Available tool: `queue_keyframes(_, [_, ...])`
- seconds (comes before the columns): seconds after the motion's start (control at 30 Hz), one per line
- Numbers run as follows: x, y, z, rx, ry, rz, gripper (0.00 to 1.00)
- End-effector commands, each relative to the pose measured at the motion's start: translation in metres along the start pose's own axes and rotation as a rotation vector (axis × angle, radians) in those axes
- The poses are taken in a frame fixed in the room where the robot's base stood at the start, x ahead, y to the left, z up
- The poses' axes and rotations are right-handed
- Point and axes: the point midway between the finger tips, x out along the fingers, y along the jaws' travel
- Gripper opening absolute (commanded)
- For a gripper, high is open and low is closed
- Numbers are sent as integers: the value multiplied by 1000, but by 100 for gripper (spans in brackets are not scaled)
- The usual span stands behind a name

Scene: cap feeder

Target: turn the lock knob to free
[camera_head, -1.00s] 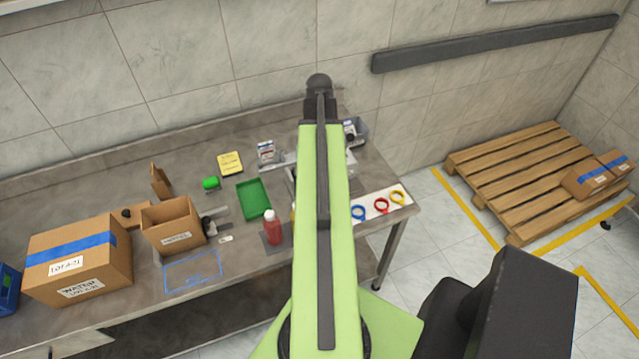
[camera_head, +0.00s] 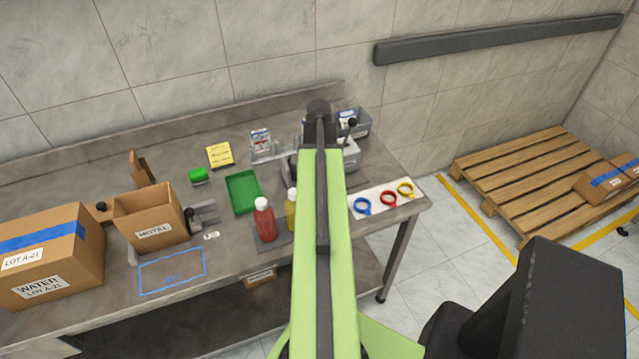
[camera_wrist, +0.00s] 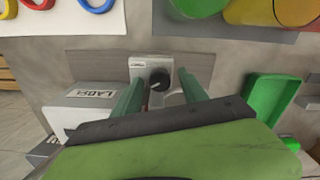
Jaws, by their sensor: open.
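The plate's lower part is hidden by the gripper body. In the head view my own green arm covers the gripper, and I cannot make out the knob there.
A grey box marked LABEL (camera_wrist: 94,98) stands left of the knob plate in the wrist view. The green tray (camera_head: 243,193), red bottle (camera_head: 264,222) and yellow bottle (camera_head: 291,208) are left of my arm in the head view. Coloured rings (camera_head: 388,198) lie on a white strip.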

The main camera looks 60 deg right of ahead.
Motion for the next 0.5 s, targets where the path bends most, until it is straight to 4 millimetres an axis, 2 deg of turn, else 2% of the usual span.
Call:
queue_keyframes(0.2, [-1, 0, 0, 1, 0, 0, 50])
queue_keyframes(0.5, [-1, 0, 0, 1, 0, 0, 12])
